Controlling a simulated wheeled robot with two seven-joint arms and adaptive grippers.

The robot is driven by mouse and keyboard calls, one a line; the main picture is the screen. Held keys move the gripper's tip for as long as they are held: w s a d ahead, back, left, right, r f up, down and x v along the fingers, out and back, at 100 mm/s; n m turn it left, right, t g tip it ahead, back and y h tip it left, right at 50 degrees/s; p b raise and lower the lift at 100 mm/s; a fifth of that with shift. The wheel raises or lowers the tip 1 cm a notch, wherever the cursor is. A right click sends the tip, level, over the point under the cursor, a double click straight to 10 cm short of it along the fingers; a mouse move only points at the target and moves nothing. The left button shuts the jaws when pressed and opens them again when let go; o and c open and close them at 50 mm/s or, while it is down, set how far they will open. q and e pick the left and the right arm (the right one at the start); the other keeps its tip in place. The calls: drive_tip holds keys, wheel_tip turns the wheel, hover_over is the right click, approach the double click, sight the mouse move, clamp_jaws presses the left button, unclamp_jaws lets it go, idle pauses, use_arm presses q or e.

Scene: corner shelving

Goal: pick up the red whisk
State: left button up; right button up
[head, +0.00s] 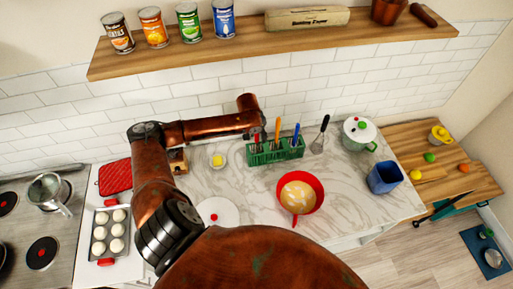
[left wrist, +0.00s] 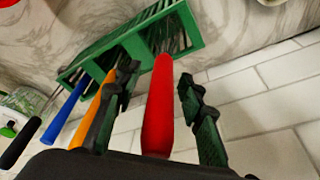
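A red handle (left wrist: 160,105) stands in the green slotted rack (left wrist: 195,32) in the left wrist view; I take it for the red whisk, its lower end hidden in the rack. My left gripper (left wrist: 156,82) is open, with one finger on each side of the handle and a visible gap on the right side. In the head view the green rack (head: 262,157) stands on the counter against the tiled wall, and my left gripper (head: 257,136) is over its left end. My right gripper is not in view.
An orange handle (left wrist: 97,112) and a blue handle (left wrist: 64,112) stand in the same rack, the orange one close beside a finger. A black utensil (head: 321,132) is to the right. A red pan (head: 318,188) is in front. A wooden shelf (head: 270,48) is above.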

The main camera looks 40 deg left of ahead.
use_arm(q)
drive_tip(key=shift+c, duration=0.5)
clamp_jaws()
